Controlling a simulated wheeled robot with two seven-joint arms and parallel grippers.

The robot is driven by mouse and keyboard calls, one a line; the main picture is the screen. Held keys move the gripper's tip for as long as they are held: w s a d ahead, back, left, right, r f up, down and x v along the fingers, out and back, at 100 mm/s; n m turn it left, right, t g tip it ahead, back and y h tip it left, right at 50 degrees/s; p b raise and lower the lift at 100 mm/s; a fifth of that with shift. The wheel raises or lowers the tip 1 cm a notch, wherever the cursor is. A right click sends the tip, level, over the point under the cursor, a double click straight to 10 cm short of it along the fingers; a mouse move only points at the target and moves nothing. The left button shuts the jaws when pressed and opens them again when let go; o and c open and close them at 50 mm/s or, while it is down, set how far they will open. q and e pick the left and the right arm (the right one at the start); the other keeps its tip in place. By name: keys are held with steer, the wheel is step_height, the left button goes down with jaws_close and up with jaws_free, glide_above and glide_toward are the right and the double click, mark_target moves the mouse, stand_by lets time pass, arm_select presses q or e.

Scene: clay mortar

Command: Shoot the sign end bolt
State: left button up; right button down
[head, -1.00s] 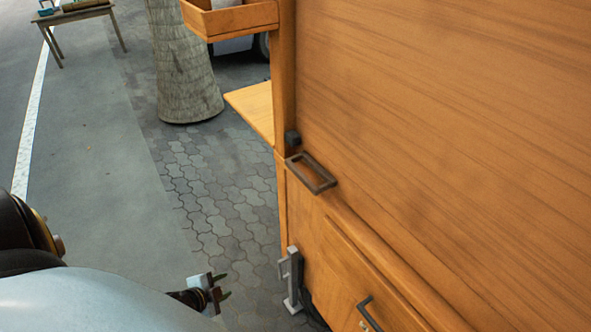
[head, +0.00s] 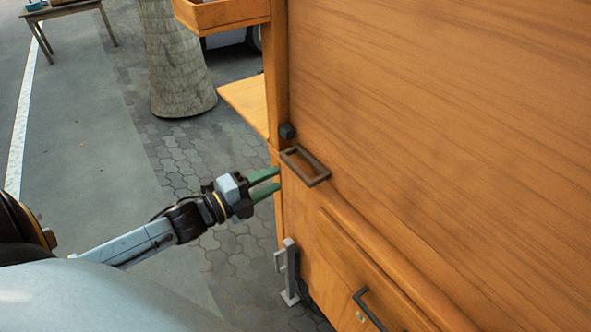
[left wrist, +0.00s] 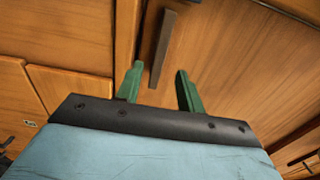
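My left gripper (head: 279,181) is open in the head view, its two green fingers pointing right at the corner of the wooden cart (head: 430,120). A dark rectangular loop handle (head: 306,168) sticks out from the cart just above and right of the fingertips. In the left wrist view a dark bar (left wrist: 161,50) shows between and beyond the open fingers (left wrist: 159,72); I cannot tell whether they touch it. A grey metal fitting with a small loop (head: 289,272) stands at the cart's lower corner, below the gripper. I cannot tell which fitting is the bolt. My right gripper is out of view.
A small black block (head: 287,131) sits on the cart post above the loop handle. A wooden side shelf (head: 246,100) juts left. A drawer with a dark pull (head: 370,309) is at lower right.

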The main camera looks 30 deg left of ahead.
mark_target(293, 170)
arm_select(q)
steer(key=b+x, duration=0.1)
steer(key=x, duration=0.6)
steer(key=shift+w+d, duration=0.1)
steer(key=shift+w, duration=0.15)
steer(key=shift+c, duration=0.4)
jaws_close()
